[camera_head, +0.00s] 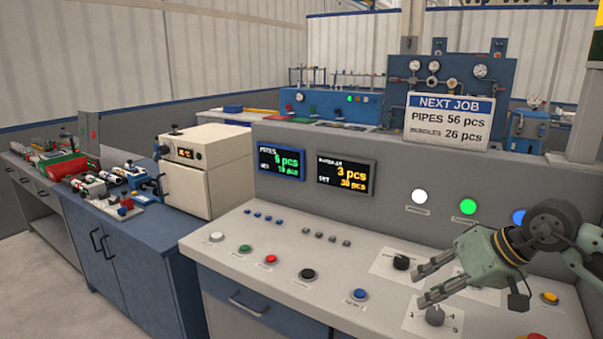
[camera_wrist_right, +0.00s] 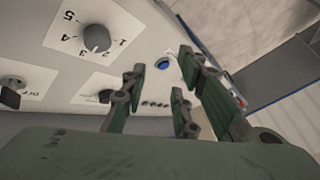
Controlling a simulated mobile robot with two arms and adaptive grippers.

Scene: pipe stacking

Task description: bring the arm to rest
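My right gripper (camera_head: 430,286) is at the right of the head view, above the sloped control panel. Its green fingers are spread apart with nothing between them. They also show spread and empty in the right wrist view (camera_wrist_right: 160,74). A black rotary knob (camera_head: 435,316) on a white plate lies just below the fingers. In the wrist view a knob (camera_wrist_right: 96,38) with numbers 1 to 5 around it is clear of the fingers. My left gripper is not in view.
The control panel (camera_head: 240,226) carries push buttons, including a blue one (camera_head: 360,294), and another black knob (camera_head: 401,262). Two displays (camera_head: 346,174) and a NEXT JOB sign (camera_head: 450,120) stand behind. A blue bench (camera_head: 150,245) with a cream machine (camera_head: 205,165) is at left.

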